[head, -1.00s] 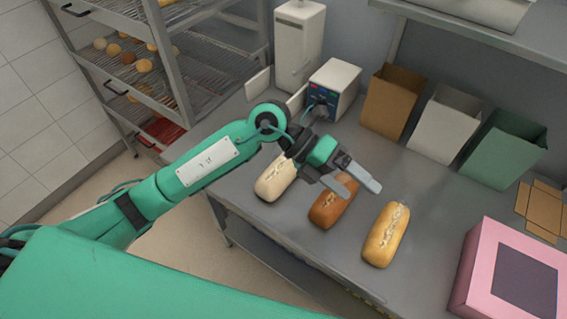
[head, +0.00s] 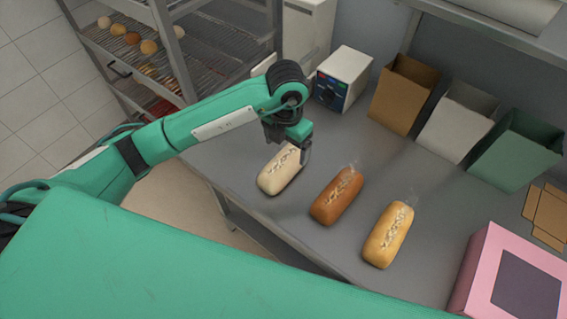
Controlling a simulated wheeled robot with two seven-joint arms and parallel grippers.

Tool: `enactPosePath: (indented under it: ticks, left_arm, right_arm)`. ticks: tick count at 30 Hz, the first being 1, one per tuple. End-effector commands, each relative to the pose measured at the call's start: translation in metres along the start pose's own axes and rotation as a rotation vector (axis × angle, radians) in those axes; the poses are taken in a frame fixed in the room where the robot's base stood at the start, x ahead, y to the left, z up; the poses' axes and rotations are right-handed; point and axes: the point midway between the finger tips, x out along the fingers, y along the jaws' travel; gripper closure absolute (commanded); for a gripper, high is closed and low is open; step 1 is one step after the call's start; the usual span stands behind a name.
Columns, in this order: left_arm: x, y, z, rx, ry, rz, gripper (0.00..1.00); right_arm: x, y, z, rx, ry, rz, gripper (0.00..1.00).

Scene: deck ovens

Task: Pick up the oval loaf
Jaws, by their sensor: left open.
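Three elongated loaves with scored, dusted tops lie in a row on the grey table (head: 300,228): a pale loaf (head: 278,172), a brown loaf (head: 336,197) and a golden loaf (head: 388,236). I cannot tell by shape which one is the oval loaf. My left gripper (head: 292,152) is open and points down at the far end of the pale loaf, covering part of that end. I cannot tell if it touches the loaf. My right gripper is not in view.
A white device (head: 343,78) stands behind the gripper. Brown (head: 400,98), white (head: 455,128) and green (head: 514,152) open bags stand along the wall. A pink box (head: 485,285) is at the right. A rack (head: 178,60) holds rolls (head: 133,38) at the back left.

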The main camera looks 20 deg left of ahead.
Motion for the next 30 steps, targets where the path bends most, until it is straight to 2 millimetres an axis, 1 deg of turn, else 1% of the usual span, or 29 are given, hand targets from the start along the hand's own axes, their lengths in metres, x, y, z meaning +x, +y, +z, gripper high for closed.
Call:
enactPosePath:
  ticks: [1,3,8,11,16,18,21,28,29,30]
  left_arm:
    - [0.007,0.000,0.000,-0.002,0.003,-0.002,0.13]
    - [0.015,0.000,0.000,-0.001,0.003,-0.001,0.13]
    - [0.024,0.000,0.000,0.000,0.001,-0.001,0.13]
    - [0.031,0.002,-0.001,-0.001,0.003,-0.002,0.13]
    - [0.053,0.008,-0.003,-0.001,0.003,-0.001,0.13]
    - [0.064,0.007,-0.002,-0.002,0.003,-0.003,0.13]
    - [0.072,0.007,-0.001,0.000,0.000,-0.002,0.13]
    - [0.076,0.007,-0.001,0.000,-0.001,-0.002,0.13]
    - [0.076,0.007,-0.001,0.000,-0.001,-0.002,0.15]
    - [0.076,0.007,-0.001,0.000,-0.001,-0.002,0.23]
  right_arm:
    - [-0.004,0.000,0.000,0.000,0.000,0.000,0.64]
    - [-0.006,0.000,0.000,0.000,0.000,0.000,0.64]
    - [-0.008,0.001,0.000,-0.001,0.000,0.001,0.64]
    - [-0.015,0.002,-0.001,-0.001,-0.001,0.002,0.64]
    - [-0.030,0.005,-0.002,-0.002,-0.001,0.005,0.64]
    - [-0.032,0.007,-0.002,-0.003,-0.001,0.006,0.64]
    - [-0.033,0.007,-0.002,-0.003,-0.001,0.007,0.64]
    - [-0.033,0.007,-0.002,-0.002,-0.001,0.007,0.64]
    - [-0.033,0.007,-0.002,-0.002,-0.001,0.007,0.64]
    - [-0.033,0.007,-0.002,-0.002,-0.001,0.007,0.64]
